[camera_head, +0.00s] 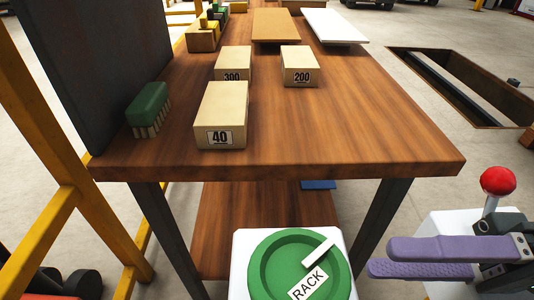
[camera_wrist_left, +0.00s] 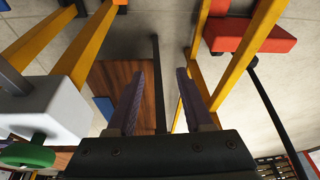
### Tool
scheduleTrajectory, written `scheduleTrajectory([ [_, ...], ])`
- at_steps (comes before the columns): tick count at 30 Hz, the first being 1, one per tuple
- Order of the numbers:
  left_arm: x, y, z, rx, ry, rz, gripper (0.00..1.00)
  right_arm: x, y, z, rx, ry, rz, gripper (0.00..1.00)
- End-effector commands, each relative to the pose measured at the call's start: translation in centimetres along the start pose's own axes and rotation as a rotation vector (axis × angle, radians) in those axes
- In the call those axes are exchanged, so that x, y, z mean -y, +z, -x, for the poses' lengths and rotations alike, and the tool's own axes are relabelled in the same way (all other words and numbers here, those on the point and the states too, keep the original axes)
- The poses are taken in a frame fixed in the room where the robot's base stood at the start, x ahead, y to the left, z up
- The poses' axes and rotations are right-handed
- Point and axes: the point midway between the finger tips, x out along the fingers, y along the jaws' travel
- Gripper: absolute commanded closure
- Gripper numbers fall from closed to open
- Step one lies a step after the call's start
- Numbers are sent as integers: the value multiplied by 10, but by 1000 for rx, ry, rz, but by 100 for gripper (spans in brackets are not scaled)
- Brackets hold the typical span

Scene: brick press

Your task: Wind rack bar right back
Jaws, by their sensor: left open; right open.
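A green round wheel (camera_head: 268,264) with a raised rim sits on a white box (camera_head: 238,275) at the bottom of the head view. A white label reading RACK (camera_head: 309,284) and a short pale strip (camera_head: 318,253) lie across it. My right gripper (camera_head: 379,258), with purple fingers, is right of the wheel, open, empty and apart from it. My left gripper (camera_wrist_left: 152,95) shows only in the left wrist view, open with nothing between its fingers. A white box (camera_wrist_left: 50,108) with a green knob (camera_wrist_left: 30,152) is left of it there. No separate rack bar can be made out.
A wooden table (camera_head: 330,140) stands behind the wheel, with blocks marked 40 (camera_head: 222,110), 300 (camera_head: 233,62) and 200 (camera_head: 300,66), and a green brush (camera_head: 148,105). A red-balled lever (camera_head: 497,181) stands close by my right gripper. Yellow posts (camera_head: 95,225) stand left.

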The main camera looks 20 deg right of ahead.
Motion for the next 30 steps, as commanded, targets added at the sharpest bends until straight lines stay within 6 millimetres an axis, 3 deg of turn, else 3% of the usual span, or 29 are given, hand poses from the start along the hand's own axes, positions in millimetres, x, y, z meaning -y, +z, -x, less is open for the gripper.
scheduleTrajectory([
  [6, 1, -1, 4, 0, -1, 0, 49, 2, 0, -44, -2, -7, 2, 48],
  [12, 1, -1, 4, 0, -1, 0, 49, 2, 0, -71, -2, -4, 2, 48],
  [23, 0, -1, 4, 0, -1, -1, 49, 1, 0, -78, -2, -1, 3, 48],
  [30, 0, -1, 4, 0, -1, -1, 49, 1, 0, -77, -2, -1, 3, 74],
])
